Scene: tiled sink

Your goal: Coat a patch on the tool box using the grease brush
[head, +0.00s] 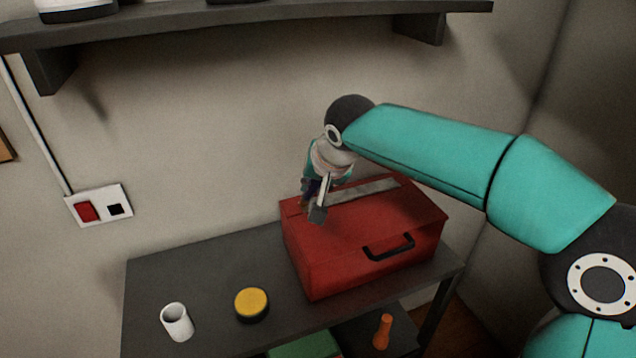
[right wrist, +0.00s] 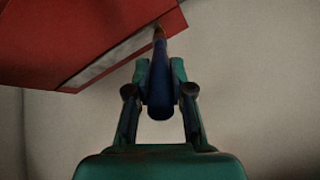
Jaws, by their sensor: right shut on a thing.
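The red tool box (head: 340,262) sits on the dark bench, with a black handle on its front and a grey strip (head: 368,190) along its lid. Its red lid also shows at the upper left of the right wrist view (right wrist: 60,35). My right gripper (head: 316,198) is over the left part of the lid. In the right wrist view it is shut on the blue handle of the grease brush (right wrist: 161,85). The brush's brownish tip overlaps the lid's edge there; I cannot tell whether it touches. The gripper hides part of the brush in the head view. My left gripper is out of view.
A white cup (head: 177,322) and a round yellow-topped tin (head: 252,304) stand on the bench (head: 215,270), left of the box. An orange object (head: 383,331) and a green one (head: 305,344) are lower down. A wall shelf (head: 250,18) hangs above.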

